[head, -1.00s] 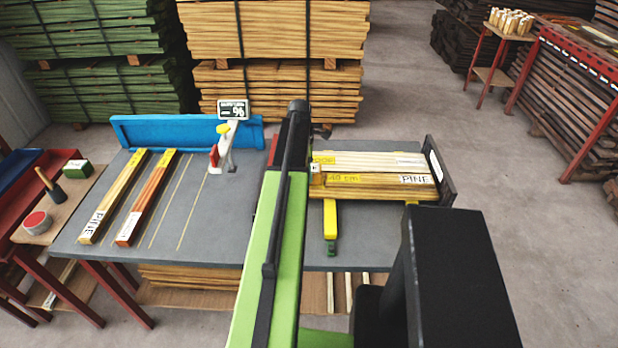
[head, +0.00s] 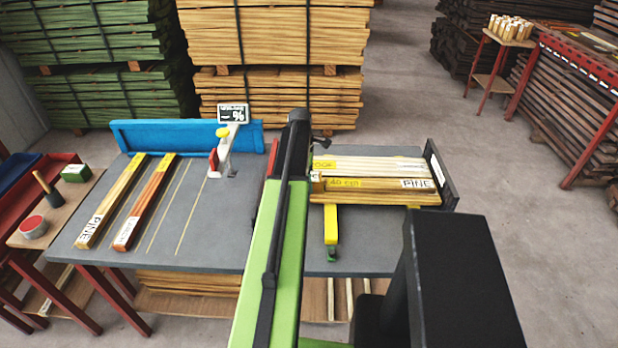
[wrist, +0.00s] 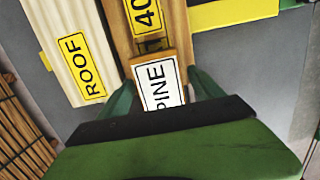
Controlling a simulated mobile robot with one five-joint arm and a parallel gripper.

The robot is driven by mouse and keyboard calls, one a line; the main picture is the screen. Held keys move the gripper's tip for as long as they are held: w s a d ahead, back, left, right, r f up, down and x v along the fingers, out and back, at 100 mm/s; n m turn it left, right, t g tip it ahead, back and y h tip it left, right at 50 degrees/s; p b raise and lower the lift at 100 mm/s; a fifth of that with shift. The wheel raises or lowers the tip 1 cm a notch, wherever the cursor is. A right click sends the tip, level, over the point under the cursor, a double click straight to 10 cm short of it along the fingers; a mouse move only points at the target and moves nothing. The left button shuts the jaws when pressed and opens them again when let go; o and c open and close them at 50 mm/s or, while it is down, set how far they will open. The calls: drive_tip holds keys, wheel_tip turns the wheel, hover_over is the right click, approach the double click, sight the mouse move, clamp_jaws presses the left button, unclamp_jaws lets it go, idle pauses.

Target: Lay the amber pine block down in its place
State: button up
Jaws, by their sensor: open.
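The amber pine block (wrist: 157,86) with a white PINE label lies between the green fingers of my gripper (wrist: 166,92) in the wrist view. My gripper is open around it. A longer wooden board with a yellow 40 label (wrist: 148,14) runs on beyond the block. In the head view the small block (head: 317,183) shows only partly beside my arm, at the left end of the 40 cm board (head: 365,184). My gripper is hidden behind my arm there. I cannot tell whether the block touches the board.
A pale ROOF board (wrist: 72,50) lies alongside. A black end plate (head: 440,175) closes the stack's right side. A yellow clamp-like part (head: 331,224) sits in front. Two bars (head: 110,200) lie on the left of the grey table (head: 215,225), near a blue rail (head: 165,136) and display (head: 233,114).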

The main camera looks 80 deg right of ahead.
wheel_tip(320, 180, up, 12)
drive_tip(key=w+p, duration=0.1)
drive_tip(key=p, duration=1.1)
drive_tip(key=shift+w, duration=0.2)
drive_tip(key=shift+a, duration=0.1)
